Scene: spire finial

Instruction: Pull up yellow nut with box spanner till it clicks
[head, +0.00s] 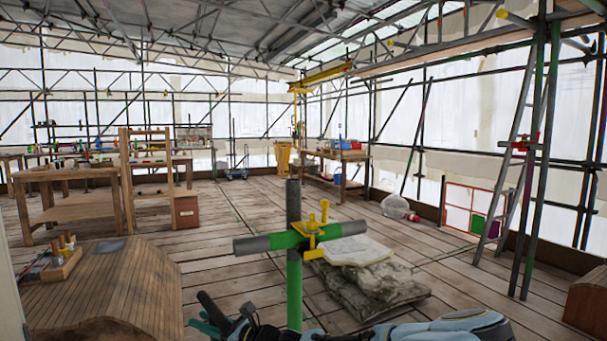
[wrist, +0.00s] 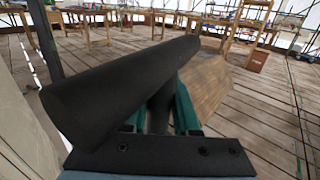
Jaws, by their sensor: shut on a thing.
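A yellow clamp (head: 309,232) with yellow bolts and nuts sits where a grey-and-green cross tube meets a green upright post (head: 294,290). A yellow nut (head: 311,217) appears to be on its upright bolt; which nut is the task's one is too small to tell. My gripper (head: 208,325) is low and left of the post, apart from the clamp. Its teal fingers are shut on a dark tubular tool, likely the box spanner (head: 213,308). In the wrist view the spanner (wrist: 120,90) has a thick bar across a stem between the fingers. Its far end is hidden.
A curved wooden-slat surface (head: 100,285) with a small tool block (head: 62,262) stands at lower left. Grey sacks (head: 375,285) and a pale sheet (head: 352,250) lie behind the post at right. Workbenches (head: 75,185) stand at back left. Open plank floor lies between.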

